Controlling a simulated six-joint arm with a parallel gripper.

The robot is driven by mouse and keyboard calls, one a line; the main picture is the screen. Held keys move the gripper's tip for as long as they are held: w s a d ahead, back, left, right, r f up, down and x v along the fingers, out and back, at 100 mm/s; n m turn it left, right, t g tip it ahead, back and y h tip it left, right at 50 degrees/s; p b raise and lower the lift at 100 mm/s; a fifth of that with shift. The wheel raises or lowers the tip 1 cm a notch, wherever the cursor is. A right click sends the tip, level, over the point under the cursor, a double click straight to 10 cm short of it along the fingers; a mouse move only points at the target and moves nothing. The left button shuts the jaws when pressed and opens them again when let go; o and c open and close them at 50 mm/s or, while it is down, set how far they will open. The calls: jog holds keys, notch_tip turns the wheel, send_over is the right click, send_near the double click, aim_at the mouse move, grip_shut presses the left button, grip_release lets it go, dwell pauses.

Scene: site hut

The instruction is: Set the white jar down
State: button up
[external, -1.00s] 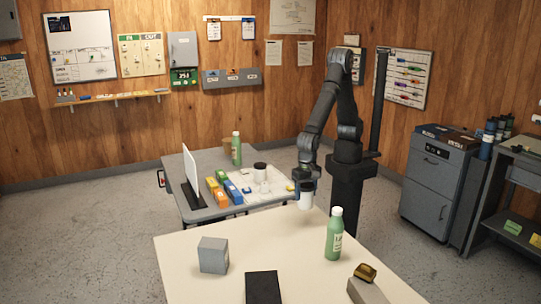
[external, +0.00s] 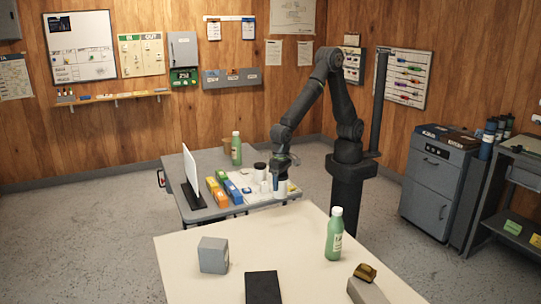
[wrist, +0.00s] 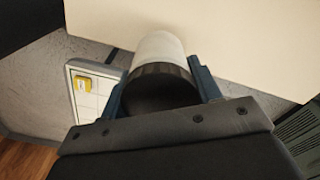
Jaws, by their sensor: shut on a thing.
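The white jar (wrist: 160,48) has a dark lid (wrist: 160,85) and sits between the two blue fingers of my gripper (wrist: 163,88) in the wrist view. My gripper (external: 281,178) is shut on it. In the external view the held jar (external: 282,188) is over the near right part of the grey table, by the white gridded board (external: 258,196). My gripper partly hides it there. It looks roughly upright. I cannot tell whether its base touches anything. The board also shows in the wrist view (wrist: 88,100), left of the jar.
Another dark-lidded white jar (external: 260,171) stands close left of my gripper. Yellow and blue boxes (external: 222,190), a white upright panel (external: 191,176) and a green bottle (external: 236,149) are on the grey table. The cream table (external: 200,278) in front holds a green bottle (external: 334,236) and a grey block (external: 213,255).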

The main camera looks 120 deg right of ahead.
jog(key=w+d+f+n, duration=0.2)
jog(key=d+n, duration=0.3)
jog(key=d, duration=0.3)
jog(key=w+d+f+n, duration=0.1)
jog(key=w+d+n, duration=0.2)
jog(key=d+n, duration=0.3)
jog(key=shift+d+f, duration=0.35)
jog(key=shift+d, duration=1.15)
jog(key=shift+w+r, duration=0.1)
jog(key=shift+w, duration=0.05)
